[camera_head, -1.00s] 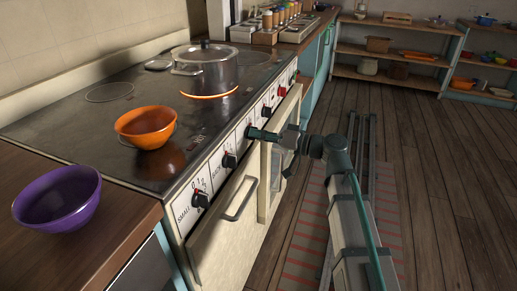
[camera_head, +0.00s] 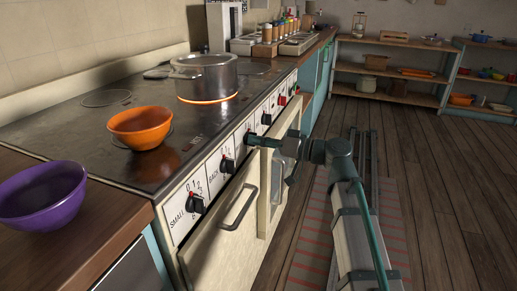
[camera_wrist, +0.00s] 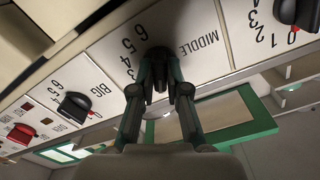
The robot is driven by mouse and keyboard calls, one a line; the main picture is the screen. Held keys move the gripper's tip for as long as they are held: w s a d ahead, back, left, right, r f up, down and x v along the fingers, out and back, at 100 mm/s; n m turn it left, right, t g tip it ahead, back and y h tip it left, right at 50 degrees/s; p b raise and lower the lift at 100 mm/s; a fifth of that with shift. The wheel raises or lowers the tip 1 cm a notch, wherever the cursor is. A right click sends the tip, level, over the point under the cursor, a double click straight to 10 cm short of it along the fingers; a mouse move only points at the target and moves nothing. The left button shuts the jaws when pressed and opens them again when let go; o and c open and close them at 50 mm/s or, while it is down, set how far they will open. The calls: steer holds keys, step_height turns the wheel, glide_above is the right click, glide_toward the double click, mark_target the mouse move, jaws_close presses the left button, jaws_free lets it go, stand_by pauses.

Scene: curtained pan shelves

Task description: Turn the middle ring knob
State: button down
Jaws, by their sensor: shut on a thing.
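The middle ring knob (camera_wrist: 158,53) is a dark knob on the white stove front, beside the word MIDDLE and the numbers 4, 5 and 6 in the wrist view. My gripper (camera_wrist: 159,82) has its two fingers closed on this knob from either side. The fingers cover much of the knob, so its pointer cannot be read. In the head view my gripper (camera_head: 252,140) is at the panel's edge, between the BACK knob (camera_head: 227,165) and the BIG knob (camera_head: 266,119), and hides the middle knob.
The SMALL knob (camera_head: 195,203) and a red knob (camera_head: 282,101) are on the same panel. A pot (camera_head: 205,77) stands on a glowing ring. An orange bowl (camera_head: 140,128) is on the hob, a purple bowl (camera_head: 42,198) on the counter. Oven door handles (camera_head: 238,207) project below. Floor is open at right.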

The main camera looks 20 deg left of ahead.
steer(key=shift+w+f+n+b, duration=0.1)
steer(key=shift+n+b, duration=0.3)
steer(key=shift+b, duration=0.25)
steer(key=shift+r+n, duration=0.25)
steer(key=shift+n, duration=0.05)
steer(key=shift+f+b, duration=0.1)
steer(key=shift+b, duration=0.4)
steer(key=n+b, duration=0.3)
steer(key=b, duration=0.3)
steer(key=shift+f, duration=0.1)
steer(key=c, duration=1.6)
jaws_free()
steer(key=shift+n, duration=0.4)
steer(key=o, duration=0.5)
steer(key=shift+a, duration=0.1)
steer(key=shift+d, duration=0.25)
